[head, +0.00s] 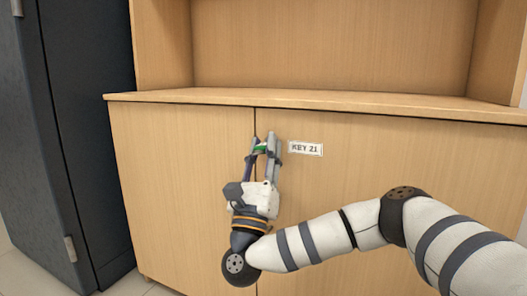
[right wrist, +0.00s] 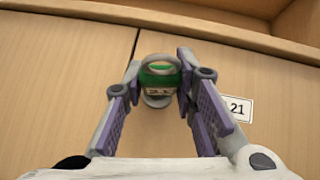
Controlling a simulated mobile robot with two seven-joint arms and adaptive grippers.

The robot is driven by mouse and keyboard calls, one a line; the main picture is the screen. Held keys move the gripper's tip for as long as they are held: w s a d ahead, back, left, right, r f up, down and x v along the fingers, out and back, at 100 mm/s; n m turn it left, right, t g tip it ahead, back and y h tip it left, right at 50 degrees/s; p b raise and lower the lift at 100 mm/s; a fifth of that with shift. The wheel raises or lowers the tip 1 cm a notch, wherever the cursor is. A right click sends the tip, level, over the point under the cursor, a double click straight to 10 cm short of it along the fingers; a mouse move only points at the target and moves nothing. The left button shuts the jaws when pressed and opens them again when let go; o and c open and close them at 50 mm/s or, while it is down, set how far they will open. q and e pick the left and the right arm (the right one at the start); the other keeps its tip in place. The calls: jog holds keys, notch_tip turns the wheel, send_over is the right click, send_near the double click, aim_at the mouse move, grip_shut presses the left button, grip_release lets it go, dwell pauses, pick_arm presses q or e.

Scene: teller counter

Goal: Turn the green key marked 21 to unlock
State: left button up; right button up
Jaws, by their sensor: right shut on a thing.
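The green key (right wrist: 159,79) sits at the cabinet door, close to the seam between the two doors, with part of the number 21 readable on its green head. In the head view it is a small patch of green (head: 261,148) between my fingers. My right gripper (head: 264,146) is shut on the key, with one finger on each side of its head; the right wrist view also shows the fingers (right wrist: 158,82). The key's shaft and the lock are hidden. My left gripper is not in view.
A white label reading KEY 21 (head: 305,149) is on the right door (head: 400,190), just right of the gripper. The wooden countertop edge (head: 330,104) juts out above. A dark cabinet (head: 80,130) stands at the left.

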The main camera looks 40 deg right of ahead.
jog(key=m+g+h, duration=0.1)
jog(key=m+g, duration=0.1)
jog(key=m, duration=0.1)
jog(key=shift+g+h, duration=0.4)
jog(key=o, duration=1.1)
jog(key=shift+s+r, duration=0.1)
jog(key=shift+s+a+f, duration=0.1)
jog(key=shift+a+f, duration=0.3)
jog(key=shift+f, duration=0.1)
jog(key=shift+v, duration=3.9)
